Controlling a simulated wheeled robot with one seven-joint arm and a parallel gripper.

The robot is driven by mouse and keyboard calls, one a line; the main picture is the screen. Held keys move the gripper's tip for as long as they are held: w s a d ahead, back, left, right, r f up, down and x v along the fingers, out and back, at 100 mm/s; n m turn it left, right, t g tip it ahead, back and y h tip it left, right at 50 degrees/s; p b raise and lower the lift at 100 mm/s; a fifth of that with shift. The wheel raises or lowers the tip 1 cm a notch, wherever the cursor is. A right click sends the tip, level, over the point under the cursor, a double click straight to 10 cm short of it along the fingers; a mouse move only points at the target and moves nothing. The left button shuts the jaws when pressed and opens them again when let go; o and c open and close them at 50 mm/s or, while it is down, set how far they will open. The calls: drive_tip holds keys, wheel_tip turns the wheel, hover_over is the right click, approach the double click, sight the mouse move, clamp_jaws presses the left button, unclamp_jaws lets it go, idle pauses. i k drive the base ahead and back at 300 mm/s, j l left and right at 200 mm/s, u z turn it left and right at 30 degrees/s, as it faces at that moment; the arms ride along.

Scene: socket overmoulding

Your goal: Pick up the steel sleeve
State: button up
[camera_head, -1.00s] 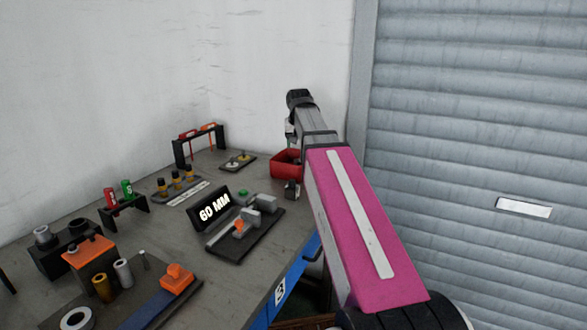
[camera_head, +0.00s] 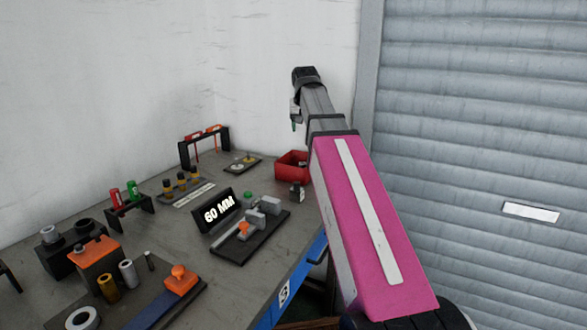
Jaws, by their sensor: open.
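A plain grey metal cylinder, which looks like the steel sleeve (camera_head: 128,272), stands upright on the bench at the lower left. It is just right of a brass-coloured sleeve (camera_head: 107,288) and in front of an orange-topped block (camera_head: 95,251). Another short grey cylinder (camera_head: 50,235) sits on a black block at the left. My arm reaches up over the right side of the bench, far from these sleeves. My gripper's fingers cannot be made out beyond the raised arm.
The grey bench (camera_head: 160,240) also carries a "60 MM" sign (camera_head: 218,211), a fixture with grey blocks (camera_head: 250,237), an orange-knobbed slide (camera_head: 180,280), a red bin (camera_head: 291,166) and a tool rack (camera_head: 204,147). A wall and a shutter (camera_head: 480,130) stand behind.

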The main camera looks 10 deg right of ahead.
sight(50, 234)
drive_tip(key=k+l, duration=0.15)
drive_tip(key=k, duration=0.35)
drive_tip(key=k+l, duration=0.1)
drive_tip(key=k, duration=0.4)
